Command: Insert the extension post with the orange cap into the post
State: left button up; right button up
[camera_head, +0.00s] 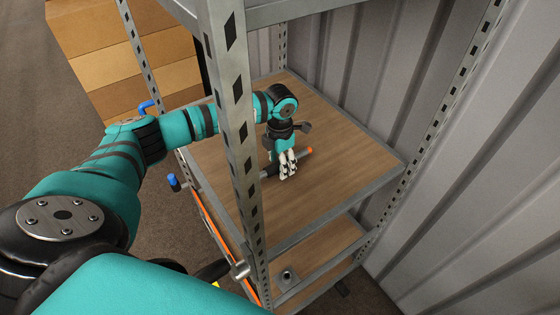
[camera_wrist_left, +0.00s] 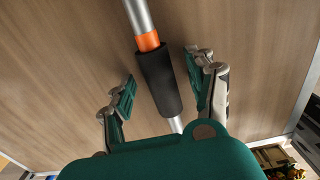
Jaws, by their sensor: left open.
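The extension post (camera_head: 300,156) lies on the wooden upper shelf board, with its orange end toward the right. In the left wrist view it is a silver rod with an orange band (camera_wrist_left: 148,41) and a black sleeve (camera_wrist_left: 158,80). My left gripper (camera_head: 287,168) is above it, pointing down, and hides part of it. In the wrist view the open fingers (camera_wrist_left: 161,72) stand on either side of the black sleeve, with gaps visible on both sides. I cannot make out for certain the post that receives it. My right gripper is not in view.
A perforated metal upright (camera_head: 238,120) stands in front of my left arm. The upper shelf board (camera_head: 340,185) is otherwise bare. A small round metal fitting (camera_head: 287,275) is on the lower shelf. Cardboard boxes (camera_head: 130,50) stand behind left; a corrugated wall (camera_head: 420,70) closes the right.

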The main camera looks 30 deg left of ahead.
pick_arm(q)
jog(key=shift+c, duration=0.4)
grip_shut()
